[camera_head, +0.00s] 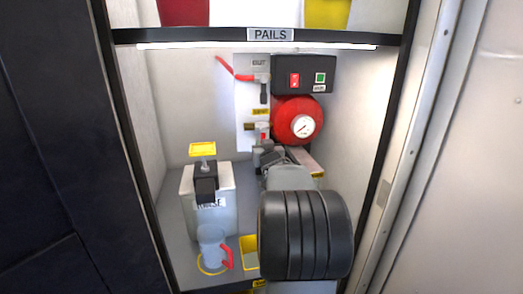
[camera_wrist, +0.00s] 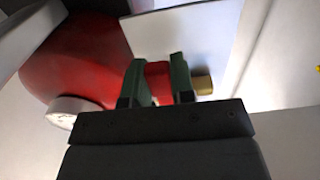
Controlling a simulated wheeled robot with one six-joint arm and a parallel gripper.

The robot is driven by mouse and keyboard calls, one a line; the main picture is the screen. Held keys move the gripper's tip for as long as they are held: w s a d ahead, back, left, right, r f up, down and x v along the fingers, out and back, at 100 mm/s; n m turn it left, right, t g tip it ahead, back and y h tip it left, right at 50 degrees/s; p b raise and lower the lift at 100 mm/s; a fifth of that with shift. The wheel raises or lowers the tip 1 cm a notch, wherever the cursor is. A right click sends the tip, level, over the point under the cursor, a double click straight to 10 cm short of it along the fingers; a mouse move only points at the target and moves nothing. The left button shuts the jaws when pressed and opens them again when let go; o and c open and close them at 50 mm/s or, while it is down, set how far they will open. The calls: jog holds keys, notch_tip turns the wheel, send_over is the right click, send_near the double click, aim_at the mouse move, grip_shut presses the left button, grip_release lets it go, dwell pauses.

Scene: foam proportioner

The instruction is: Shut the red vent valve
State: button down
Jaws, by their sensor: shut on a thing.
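The small red vent valve (camera_head: 263,136) sits on the white back panel, left of the round red gauge body. It is mostly hidden behind my gripper in the head view. My gripper (camera_head: 264,147) reaches up to it from below and in front. In the wrist view my gripper's (camera_wrist: 159,72) two greenish fingers stand on either side of a red piece (camera_wrist: 158,80), which appears to be the valve's handle, and are shut on it. The exact angle of the handle cannot be told.
The red tank with a white gauge (camera_head: 296,121) is close on the right. A switch box (camera_head: 303,77) and a red lever (camera_head: 235,70) are above. Cabinet walls flank the arm.

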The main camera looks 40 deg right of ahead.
jog(key=shift+d, duration=0.1)
dwell(0.5)
jog(key=c, duration=1)
grip_release()
jog(key=shift+o, duration=0.2)
jog(key=shift+s, duration=0.1)
jog(key=p+v, duration=0.1)
jog(key=v, duration=1.2)
jog(key=shift+s+a, duration=0.2)
jog(key=shift+s, duration=0.15)
jog(key=shift+r+p, duration=0.1)
jog(key=shift+p, duration=0.2)
